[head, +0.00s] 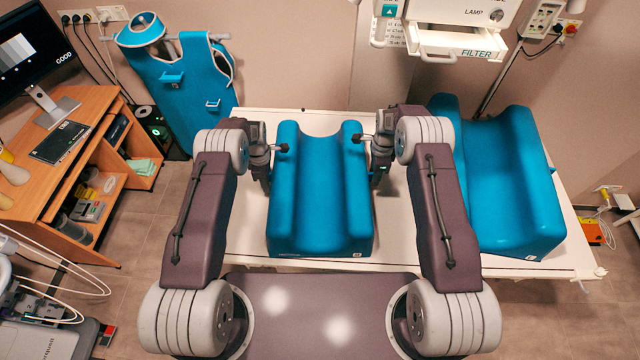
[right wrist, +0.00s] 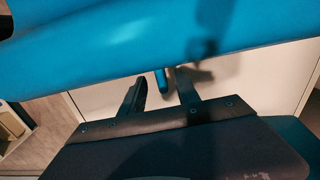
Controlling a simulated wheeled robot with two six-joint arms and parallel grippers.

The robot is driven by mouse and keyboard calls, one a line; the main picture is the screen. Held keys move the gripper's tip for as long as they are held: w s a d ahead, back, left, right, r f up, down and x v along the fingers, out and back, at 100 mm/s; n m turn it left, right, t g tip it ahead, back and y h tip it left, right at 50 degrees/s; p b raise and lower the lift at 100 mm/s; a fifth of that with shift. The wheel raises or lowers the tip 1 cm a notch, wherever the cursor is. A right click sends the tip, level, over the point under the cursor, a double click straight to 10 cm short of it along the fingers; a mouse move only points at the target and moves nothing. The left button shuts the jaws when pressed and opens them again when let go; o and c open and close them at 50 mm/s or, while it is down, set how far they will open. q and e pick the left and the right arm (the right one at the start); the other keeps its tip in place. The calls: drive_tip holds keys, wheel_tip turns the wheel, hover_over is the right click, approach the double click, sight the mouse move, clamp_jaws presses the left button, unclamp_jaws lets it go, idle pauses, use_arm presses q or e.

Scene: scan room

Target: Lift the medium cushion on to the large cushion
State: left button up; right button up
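The medium cushion (head: 321,185), blue with a trough along its middle, sits on the white table between my two grippers. The large cushion (head: 500,185), a bigger blue trough shape, sits on the table to its right. My left gripper (head: 265,183) points down beside the medium cushion's left side; its fingers are too hidden to tell open from shut. My right gripper (head: 379,181) points down beside its right side. In the right wrist view its two dark fingers (right wrist: 160,95) are apart, close to a blue cushion side (right wrist: 140,45); contact is unclear.
The white table (head: 405,235) has bare strips around the medium cushion and between the cushions. A wooden desk (head: 75,150) stands at the left, and a blue apron (head: 180,85) hangs behind. A white machine with a filter drawer (head: 460,45) overhangs the table's back.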

use_arm(q)
drive_tip(key=shift+f, duration=0.3)
use_arm(e)
drive_tip(key=shift+f, duration=0.25)
use_arm(q)
drive_tip(key=shift+w+f, duration=0.25)
use_arm(e)
drive_tip(key=shift+w+f, duration=0.25)
drive_tip(key=shift+f, duration=0.05)
use_arm(q)
drive_tip(key=shift+s+r, duration=0.1)
drive_tip(key=shift+s, duration=0.05)
clamp_jaws()
use_arm(e)
drive_tip(key=shift+s+r, duration=0.1)
drive_tip(key=shift+s, duration=0.05)
clamp_jaws()
